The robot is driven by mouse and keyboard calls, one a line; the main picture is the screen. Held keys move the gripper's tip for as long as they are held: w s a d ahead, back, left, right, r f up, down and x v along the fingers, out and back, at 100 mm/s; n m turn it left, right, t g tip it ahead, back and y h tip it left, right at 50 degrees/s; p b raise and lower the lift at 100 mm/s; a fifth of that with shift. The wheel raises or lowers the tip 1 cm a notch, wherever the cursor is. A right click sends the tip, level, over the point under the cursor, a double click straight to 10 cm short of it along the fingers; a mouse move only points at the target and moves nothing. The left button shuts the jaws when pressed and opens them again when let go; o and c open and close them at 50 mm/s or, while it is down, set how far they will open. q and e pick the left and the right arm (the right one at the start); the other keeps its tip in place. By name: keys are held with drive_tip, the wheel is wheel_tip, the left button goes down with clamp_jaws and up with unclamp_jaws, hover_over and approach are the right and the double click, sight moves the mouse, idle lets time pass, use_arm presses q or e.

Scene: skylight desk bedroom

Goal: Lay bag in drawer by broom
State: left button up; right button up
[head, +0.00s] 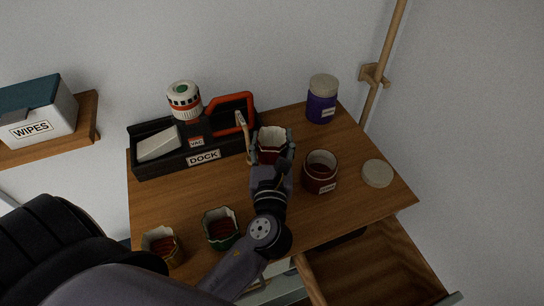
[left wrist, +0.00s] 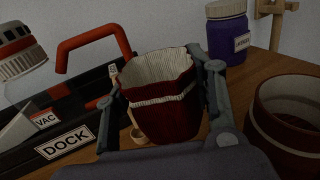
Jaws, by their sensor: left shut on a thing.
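A dark red bag (head: 272,155) with a pale ribbed inside and an open top is upright at the back middle of the wooden cabinet top. It also shows in the left wrist view (left wrist: 165,112), with a pale band around it. My left gripper (head: 271,160) is shut on this bag, one finger on each side. I cannot tell whether its base touches the top. The open drawer (head: 375,268) is at the lower right, with a bare wooden bottom where visible. The broom's pole (head: 386,50) stands in a wall bracket at the back right. My right gripper is not in view.
A green bag (head: 221,229) and a yellow bag (head: 161,246) stand at the front left. A black dock (head: 150,166) with a vacuum is behind. A red open jar (head: 319,172), its loose lid (head: 377,173) and a purple jar (head: 322,99) are to the right.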

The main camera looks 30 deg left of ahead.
sight(272, 163)
use_arm(q)
drive_tip(key=shift+f+b, duration=0.5)
drive_tip(key=shift+f, duration=1.65)
drive_tip(key=shift+f, duration=0.1)
drive_tip(key=o, duration=0.9)
drive_tip(key=shift+c, duration=0.2)
